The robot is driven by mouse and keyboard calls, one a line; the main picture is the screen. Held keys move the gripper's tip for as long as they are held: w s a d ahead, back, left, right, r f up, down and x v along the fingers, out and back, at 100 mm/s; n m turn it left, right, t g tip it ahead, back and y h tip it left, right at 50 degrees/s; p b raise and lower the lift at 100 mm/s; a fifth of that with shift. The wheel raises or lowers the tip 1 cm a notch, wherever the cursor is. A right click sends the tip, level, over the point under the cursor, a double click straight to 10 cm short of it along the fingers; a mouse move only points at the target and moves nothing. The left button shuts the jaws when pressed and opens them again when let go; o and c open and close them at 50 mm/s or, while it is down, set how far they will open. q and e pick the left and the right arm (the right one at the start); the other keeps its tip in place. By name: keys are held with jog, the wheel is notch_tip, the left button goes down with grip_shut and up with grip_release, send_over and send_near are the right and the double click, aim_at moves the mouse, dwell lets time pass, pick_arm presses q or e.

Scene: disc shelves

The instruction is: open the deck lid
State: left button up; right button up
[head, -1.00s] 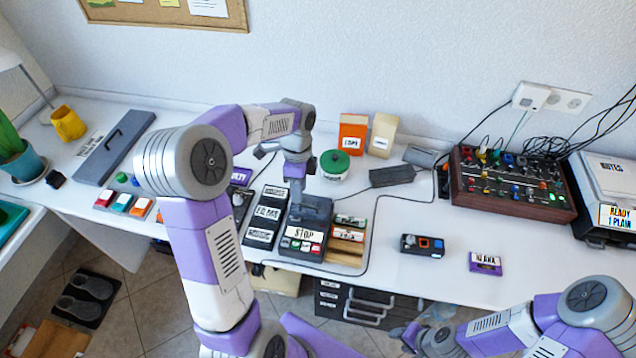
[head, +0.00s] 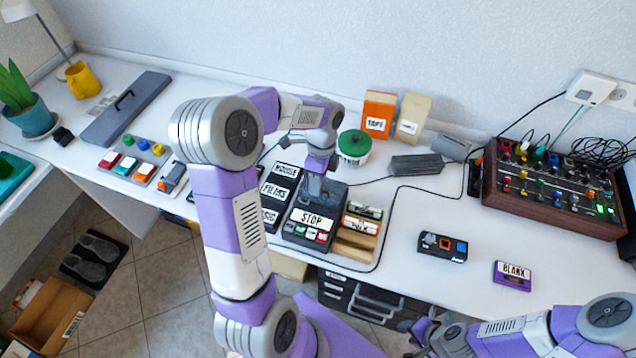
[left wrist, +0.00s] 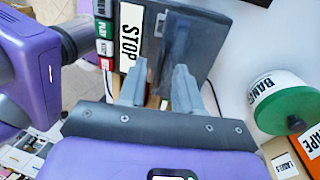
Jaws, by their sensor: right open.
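The deck (head: 297,234) is a dark box on the desk with a STOP label and a row of coloured buttons along its front. My left gripper (head: 318,184) is down over the back part of the deck. In the left wrist view the fingers (left wrist: 158,88) stand apart, with a gap between them. A grey, see-through-looking panel (left wrist: 182,45), seemingly the lid, shows just past the fingers on the deck (left wrist: 150,50). I cannot tell whether a finger touches it or how far it is raised. My right gripper (head: 428,332) is open and empty near the bottom edge, off the desk front.
A green-lidded tub (head: 354,146) is behind. A BLANK cassette (head: 512,275) and small recorder (head: 442,248) lie right, with free desk around them. A cable runs around the deck.

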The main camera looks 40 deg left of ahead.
pick_arm(q)
jog(key=shift+f, duration=0.15)
grip_shut()
dwell(1.4)
